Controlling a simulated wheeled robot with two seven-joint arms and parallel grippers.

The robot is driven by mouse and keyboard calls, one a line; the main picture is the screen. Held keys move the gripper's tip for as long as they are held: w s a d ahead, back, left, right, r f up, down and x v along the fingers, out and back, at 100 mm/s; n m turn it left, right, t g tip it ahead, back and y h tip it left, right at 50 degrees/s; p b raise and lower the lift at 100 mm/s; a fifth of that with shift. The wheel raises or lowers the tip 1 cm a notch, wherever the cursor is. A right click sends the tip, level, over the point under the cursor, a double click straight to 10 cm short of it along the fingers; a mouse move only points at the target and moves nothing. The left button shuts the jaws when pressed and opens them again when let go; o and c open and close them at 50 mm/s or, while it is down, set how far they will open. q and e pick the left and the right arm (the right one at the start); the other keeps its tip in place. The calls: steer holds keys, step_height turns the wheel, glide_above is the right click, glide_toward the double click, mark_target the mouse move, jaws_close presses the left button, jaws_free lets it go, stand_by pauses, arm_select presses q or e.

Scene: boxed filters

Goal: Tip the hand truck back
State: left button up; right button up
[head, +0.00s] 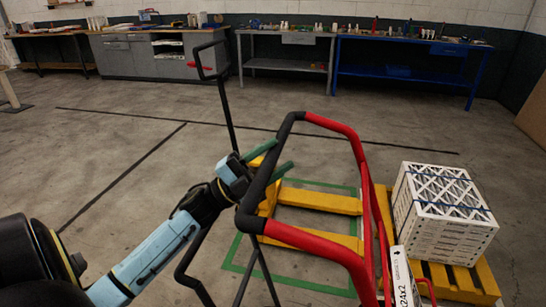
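The hand truck (334,124) stands in the middle foreground, with a red tubular frame and a black grip section on its left. My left gripper (285,153) has two green fingers, spread apart, at the black grip. The black bar crosses over the fingers in the picture, and their tips show beyond it; I cannot tell whether they touch it. A white box printed "24x2" (402,278) shows by the truck's lower right side. The truck's base and wheels are hidden or out of the picture. My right gripper is not in view.
White filters (443,207) with a dark strap are stacked on a yellow pallet (455,280) at right. Yellow bars (320,198) lie inside a green floor outline (232,250). A thin black tubular frame (229,110) rises behind my gripper. Workbenches (400,77) line the back wall; open floor lies between.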

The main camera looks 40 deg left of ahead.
arm_select(q)
steer(key=b+v, duration=0.1)
steer(key=v, duration=1.2)
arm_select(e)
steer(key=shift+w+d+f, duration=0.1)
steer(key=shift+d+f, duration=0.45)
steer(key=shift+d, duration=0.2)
arm_select(q)
steer(key=shift+s, duration=0.15)
